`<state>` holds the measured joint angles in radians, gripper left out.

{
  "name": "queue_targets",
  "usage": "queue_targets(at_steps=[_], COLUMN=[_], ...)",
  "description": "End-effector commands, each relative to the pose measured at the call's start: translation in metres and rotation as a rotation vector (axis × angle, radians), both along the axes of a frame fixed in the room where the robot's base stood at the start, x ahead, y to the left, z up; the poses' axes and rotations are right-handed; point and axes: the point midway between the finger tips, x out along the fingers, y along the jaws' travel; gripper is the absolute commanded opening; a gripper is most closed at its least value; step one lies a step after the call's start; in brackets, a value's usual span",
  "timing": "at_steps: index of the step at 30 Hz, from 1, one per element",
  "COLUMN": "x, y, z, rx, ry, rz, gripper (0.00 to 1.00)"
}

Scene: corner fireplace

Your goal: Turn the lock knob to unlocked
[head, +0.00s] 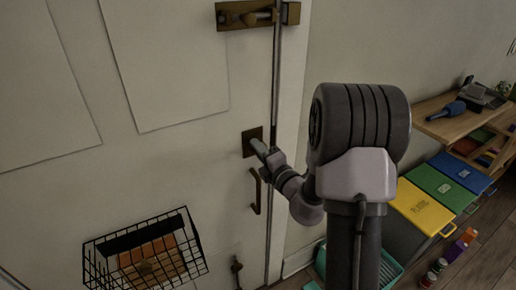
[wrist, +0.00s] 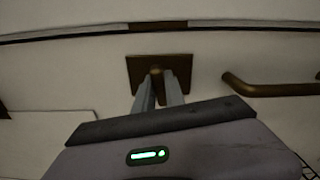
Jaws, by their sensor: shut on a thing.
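The lock knob (wrist: 156,72) is a small brown-bronze piece on a square dark brass plate (wrist: 135,66). The plate also shows on the pale door in the head view (head: 248,136), above a pull handle. My gripper (wrist: 159,88) reaches the plate, with one grey finger on each side of the knob, and is shut on it. In the head view my gripper (head: 258,146) points at the plate from the right and covers the knob. I cannot tell from these views which way the knob is set.
A slide bolt (head: 258,15) sits above on the door. The pull handle (head: 256,192) is just below the plate. A wire basket (head: 187,262) with brown blocks hangs lower left. Coloured bins (head: 420,208) and a wooden shelf (head: 450,122) stand at the right.

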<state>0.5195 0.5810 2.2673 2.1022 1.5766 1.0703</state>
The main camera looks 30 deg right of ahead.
Motion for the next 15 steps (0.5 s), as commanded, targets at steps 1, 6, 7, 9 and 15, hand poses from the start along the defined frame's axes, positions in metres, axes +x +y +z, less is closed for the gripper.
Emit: queue_targets(at_steps=[1, 6, 7, 9, 15], x=[0.0001, 0.0001, 0.0001, 0.0001, 0.0001], y=[-0.0002, -0.0001, -0.0002, -0.0002, -0.0002], z=[0.0007, 0.0003, 0.0002, 0.0001, -0.0003], rx=[-0.037, -0.198, -0.227, -0.294, -0.485], ry=[-0.001, -0.007, -0.008, -0.01, -0.018], rz=[0.0, 0.0, 0.0, 0.0, 0.0], gripper=[0.0, 0.0, 0.0, 0.0, 0.0])
